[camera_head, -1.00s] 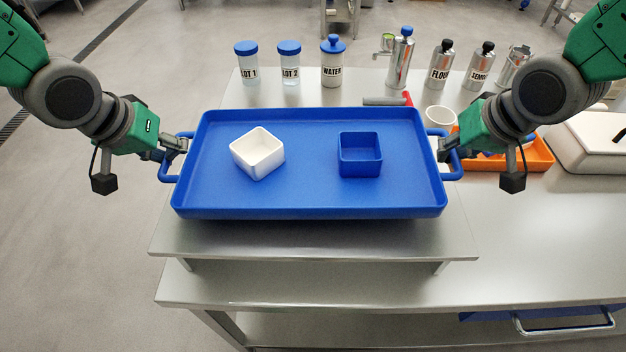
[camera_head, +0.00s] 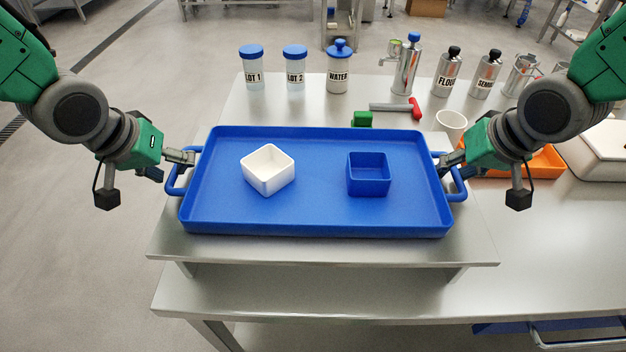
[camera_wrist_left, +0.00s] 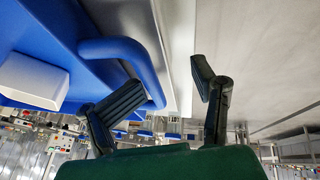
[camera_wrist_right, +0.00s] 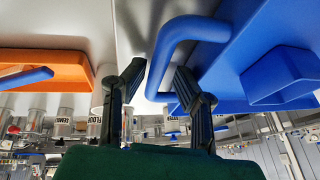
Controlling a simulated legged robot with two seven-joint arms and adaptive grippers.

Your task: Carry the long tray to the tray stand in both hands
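The long blue tray (camera_head: 310,218) lies level over a raised steel platform (camera_head: 320,250), which looks like the tray stand. I cannot tell for sure whether its underside touches. A white square bowl (camera_head: 268,170) and a blue square bowl (camera_head: 368,175) stand in it. My left gripper (camera_head: 188,157) is at the left handle (camera_head: 172,182); in the left wrist view its fingers (camera_wrist_left: 165,90) are spread, with the handle (camera_wrist_left: 135,55) beside one finger. My right gripper (camera_head: 446,165) is at the right handle (camera_head: 461,185); in the right wrist view its fingers (camera_wrist_right: 155,85) are spread around the handle's line (camera_wrist_right: 165,45).
A white cup (camera_head: 451,123) and orange tray (camera_head: 545,160) are close to my right arm.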

